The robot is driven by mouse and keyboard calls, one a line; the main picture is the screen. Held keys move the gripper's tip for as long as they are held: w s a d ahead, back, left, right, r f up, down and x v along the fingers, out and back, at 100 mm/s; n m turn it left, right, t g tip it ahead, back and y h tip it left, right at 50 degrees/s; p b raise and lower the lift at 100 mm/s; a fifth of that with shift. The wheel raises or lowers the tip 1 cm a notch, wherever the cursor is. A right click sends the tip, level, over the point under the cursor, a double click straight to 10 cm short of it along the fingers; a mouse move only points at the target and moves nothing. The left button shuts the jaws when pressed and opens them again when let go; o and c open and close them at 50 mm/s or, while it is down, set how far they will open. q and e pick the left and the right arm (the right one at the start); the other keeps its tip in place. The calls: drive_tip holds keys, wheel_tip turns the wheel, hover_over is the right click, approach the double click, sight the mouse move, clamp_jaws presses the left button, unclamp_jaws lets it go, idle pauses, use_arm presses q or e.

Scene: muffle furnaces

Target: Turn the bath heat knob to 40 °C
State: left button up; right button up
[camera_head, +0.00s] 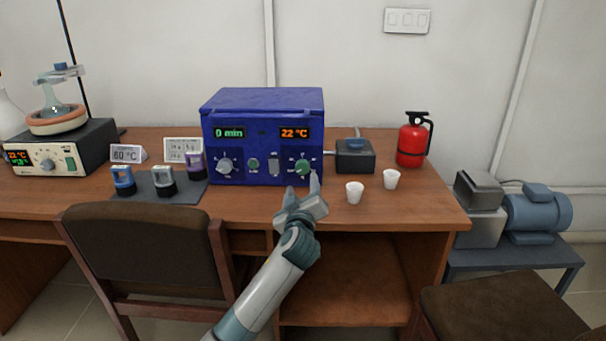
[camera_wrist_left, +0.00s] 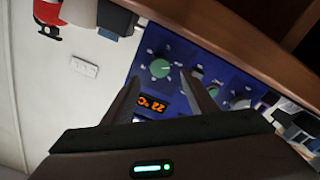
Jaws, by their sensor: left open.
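A blue bath unit (camera_head: 262,107) stands on the table with a green "0 min" display and an orange "22 °C" display (camera_head: 295,133). A green heat knob (camera_head: 302,166) sits below the 22 °C display. The knob also shows in the left wrist view (camera_wrist_left: 160,68), beyond and between the fingertips. My left gripper (camera_head: 303,184) is open in front of the unit's lower right, just below the knob in the head view. Its two fingers show apart in the left wrist view (camera_wrist_left: 162,77), with nothing held. Contact with the knob cannot be told. My right gripper is out of view.
White cups (camera_head: 355,192) and a small dark box (camera_head: 355,158) stand right of the unit, with a red extinguisher (camera_head: 412,145) beyond. A grey mat (camera_head: 178,195) with colored items lies left. A chair (camera_head: 140,240) stands in front. Another device (camera_head: 75,145) also reads 22 °C.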

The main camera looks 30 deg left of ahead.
sight(303, 170)
use_arm(q)
drive_tip(key=x, duration=0.8)
drive_tip(key=c, duration=1.1)
